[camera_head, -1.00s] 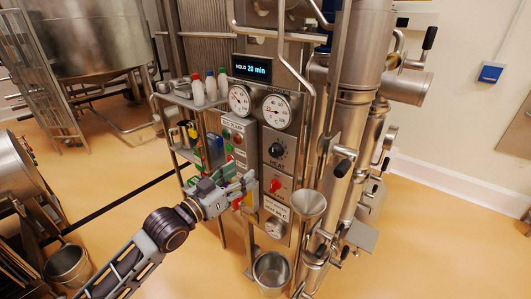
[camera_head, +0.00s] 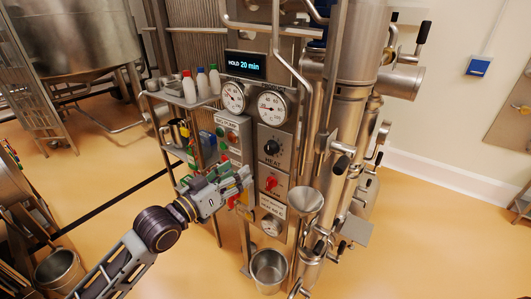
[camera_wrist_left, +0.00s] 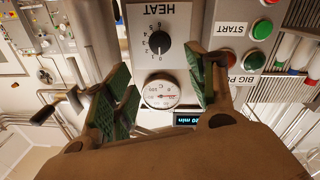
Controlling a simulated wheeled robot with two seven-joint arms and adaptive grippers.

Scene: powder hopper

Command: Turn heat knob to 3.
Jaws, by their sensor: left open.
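The black heat knob (camera_head: 271,147) sits on a grey plate marked HEAT on the machine's front panel, below two round gauges. In the left wrist view the knob (camera_wrist_left: 160,41) shows upside down, with its numbered scale around it. Its white mark seems to point toward the 0 end, but it is small. My left gripper (camera_head: 247,183) is below and left of the knob in the head view, near the red switch. In the wrist view its green-padded fingers (camera_wrist_left: 160,73) are apart, with nothing between them, and the knob shows beyond the gap. My right gripper is not in view.
A red switch (camera_head: 271,183) is below the knob. The pump box (camera_head: 233,137) with red and green buttons stands to its left. A funnel (camera_head: 305,201) and steel pipes crowd the right. A bucket (camera_head: 269,268) is below, and a bottle shelf (camera_head: 186,100) is at left.

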